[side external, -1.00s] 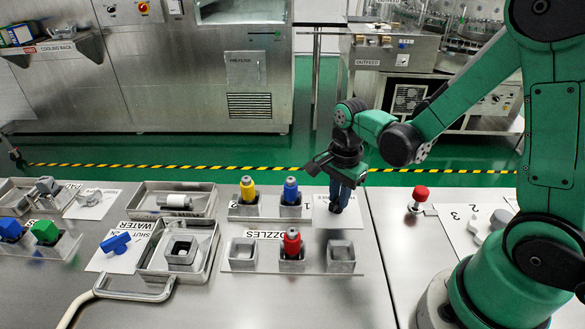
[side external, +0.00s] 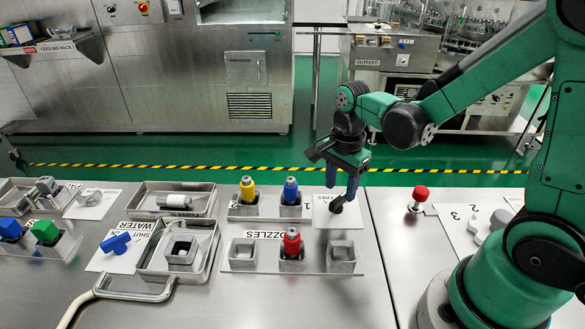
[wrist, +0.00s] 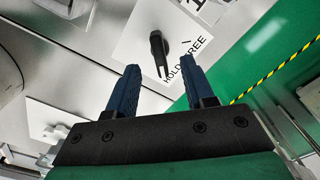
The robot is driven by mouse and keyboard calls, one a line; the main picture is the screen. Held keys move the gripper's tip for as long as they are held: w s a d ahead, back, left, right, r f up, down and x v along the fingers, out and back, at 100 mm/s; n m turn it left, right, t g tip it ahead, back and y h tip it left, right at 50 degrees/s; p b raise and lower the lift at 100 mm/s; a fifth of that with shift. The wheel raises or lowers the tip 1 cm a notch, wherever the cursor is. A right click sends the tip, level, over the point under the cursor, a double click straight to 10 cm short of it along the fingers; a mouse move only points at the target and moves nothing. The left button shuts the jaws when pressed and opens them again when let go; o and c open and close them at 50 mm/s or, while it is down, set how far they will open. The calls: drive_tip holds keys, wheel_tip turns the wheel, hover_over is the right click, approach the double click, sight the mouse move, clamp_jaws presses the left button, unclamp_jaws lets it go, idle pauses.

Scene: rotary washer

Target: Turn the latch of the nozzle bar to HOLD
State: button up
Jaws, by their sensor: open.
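The latch (wrist: 159,48) is a dark lever on a white card lettered HOLD and FREE. In the wrist view its narrow arm points toward my gripper, with its tip beside the word HOLD. I cannot tell whether it sits exactly on that mark. In the side view the latch (side external: 337,203) is a small dark shape on the white card (side external: 324,211), right of the blue nozzle. My gripper (side external: 341,187) is open and empty, fingers pointing down over the latch. In the wrist view the fingertips (wrist: 160,67) are spread either side of the latch's line. No contact is clear.
The nozzle rack holds a yellow nozzle (side external: 248,190) and a blue nozzle (side external: 291,191), close left of my gripper. A red nozzle (side external: 292,243) stands in front, between empty sockets. A red button (side external: 420,194) is to the right. Bare bench lies between.

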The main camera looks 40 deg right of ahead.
sight(339, 199)
drive_tip(key=shift+r, duration=1.45)
drive_tip(key=shift+a+r+n, duration=0.1)
drive_tip(key=shift+r+n, duration=0.15)
drive_tip(key=shift+n, duration=0.15)
drive_tip(key=s+a+r+n+t, duration=0.1)
drive_tip(key=a+r+n+t, duration=0.1)
drive_tip(key=n, duration=0.6)
drive_tip(key=s+a+r+n+t, duration=0.1)
drive_tip(key=a+r+n+t, duration=0.1)
drive_tip(key=n+t, duration=0.3)
drive_tip(key=r+n, duration=0.1)
drive_tip(key=n, duration=0.3)
drive_tip(key=shift+r, duration=0.4)
